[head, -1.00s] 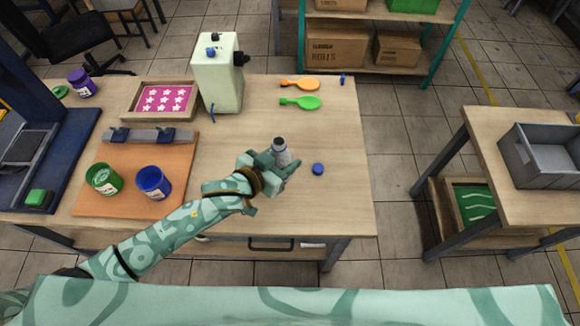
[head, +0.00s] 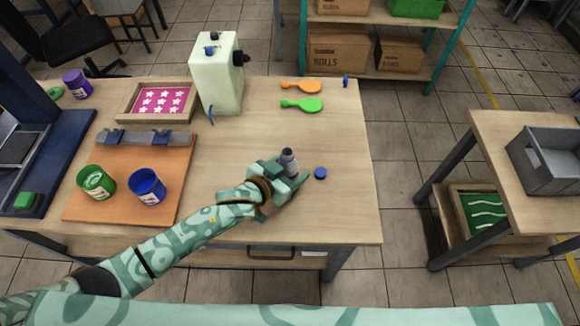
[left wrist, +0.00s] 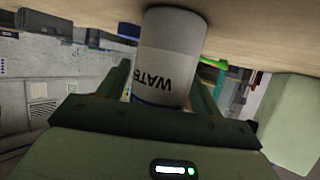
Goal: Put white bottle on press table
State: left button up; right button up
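The white bottle (head: 288,160) is upright, near the front right of the large wooden table (head: 340,220). My left gripper (head: 287,180) has its fingers on both sides of it and hides its lower part. In the left wrist view the bottle (left wrist: 172,45) sits between the fingers, with its "WATER" label upside down. I cannot tell whether its base touches the table. A dark blue press frame (head: 60,160) stands at the table's left end. My right gripper is not in view.
Green (head: 96,182) and blue (head: 147,187) jars stand on an orange board (head: 118,207). A pale machine (head: 220,80) and a framed pink screen (head: 160,101) are behind. A side table holds a grey crate (head: 545,160).

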pick_arm(q)
jog(key=shift+r, duration=0.2)
jog(key=p+v, duration=0.3)
jog(key=v, duration=0.9)
jog(key=shift+p, duration=0.4)
